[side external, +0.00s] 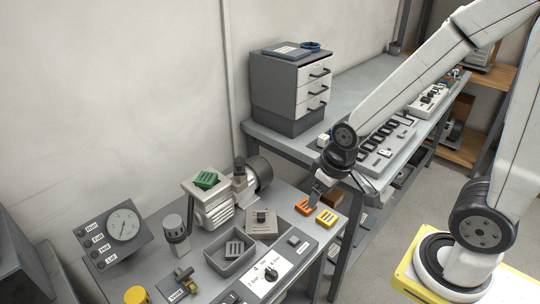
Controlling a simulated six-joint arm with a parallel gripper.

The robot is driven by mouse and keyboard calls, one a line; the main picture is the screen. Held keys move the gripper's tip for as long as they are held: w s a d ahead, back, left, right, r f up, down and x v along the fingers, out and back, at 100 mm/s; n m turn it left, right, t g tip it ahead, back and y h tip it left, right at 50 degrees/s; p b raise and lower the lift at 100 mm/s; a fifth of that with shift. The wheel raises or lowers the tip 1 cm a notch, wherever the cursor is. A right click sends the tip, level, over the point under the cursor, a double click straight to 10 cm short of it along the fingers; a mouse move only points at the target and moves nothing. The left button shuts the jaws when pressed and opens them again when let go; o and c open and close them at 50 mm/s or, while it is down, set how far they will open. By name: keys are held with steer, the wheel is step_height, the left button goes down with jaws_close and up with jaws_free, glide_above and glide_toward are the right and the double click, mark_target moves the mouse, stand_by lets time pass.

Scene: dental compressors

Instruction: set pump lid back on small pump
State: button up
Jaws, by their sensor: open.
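A white ribbed pump body (211,207) stands on the grey near bench, with a dark cylindrical motor (261,173) behind it. A green slotted block (206,179) rests on top of the pump body. A beige-grey square piece with a small knob (262,221) is to its right; I cannot tell for sure whether it is the pump lid. Orange (305,207) and yellow (327,217) slotted blocks lie near the bench's right edge. My gripper (316,196) is open, pointing down just above the orange block. Contact between them is too small to tell.
A grey open bin (232,262) holds a grey slotted block (234,248). A drawer cabinet (290,88) stands on the far bench.

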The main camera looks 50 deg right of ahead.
steer(key=m+t+y, duration=0.7)
steer(key=m+y, duration=0.3)
steer(key=m, duration=1.7)
glide_above(271, 220)
steer(key=s+d, duration=0.2)
step_height(271, 220, down, 20)
steer(key=shift+r, duration=0.15)
steer(key=shift+a, duration=0.1)
steer(key=shift+x, duration=1.25)
steer(key=shift+w, duration=0.1)
